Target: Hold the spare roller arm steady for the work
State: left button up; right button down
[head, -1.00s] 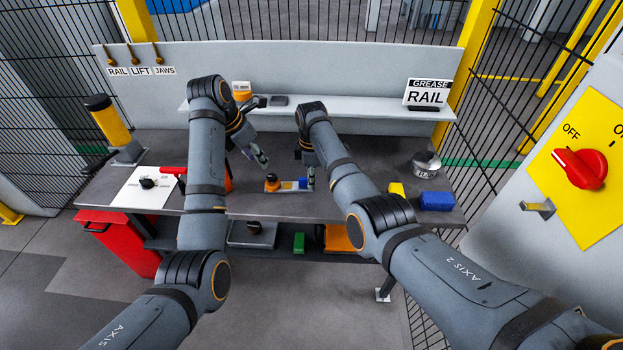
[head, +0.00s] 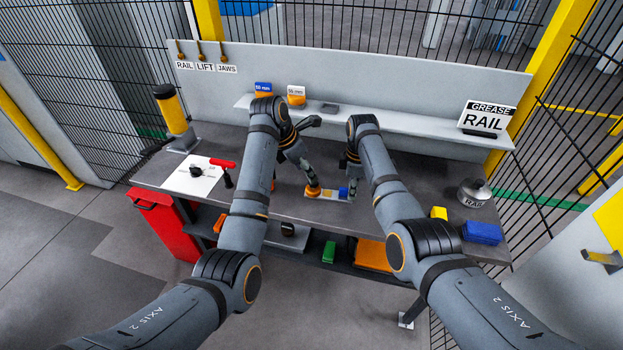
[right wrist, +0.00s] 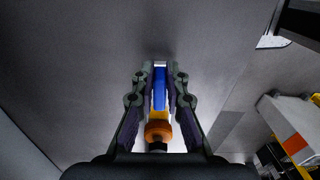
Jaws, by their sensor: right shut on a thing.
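The spare roller arm (head: 329,195) lies on the workbench (head: 285,205), with an orange and black roller at its left end and a blue part near its right end. My right gripper (head: 352,194) is shut on the roller arm at the blue end. In the right wrist view, the fingers (right wrist: 160,78) stand on both sides of the blue part (right wrist: 159,95), and the orange roller (right wrist: 158,131) shows nearer the palm. My left gripper (head: 308,172) hangs just above the roller, pointing down; its finger gap is too small to judge.
A shelf (head: 400,123) runs behind. The front middle bench is clear.

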aim_at(310, 184)
pick_arm(q)
jog(key=x, duration=0.5)
jog(key=shift+f, duration=0.2)
grip_shut()
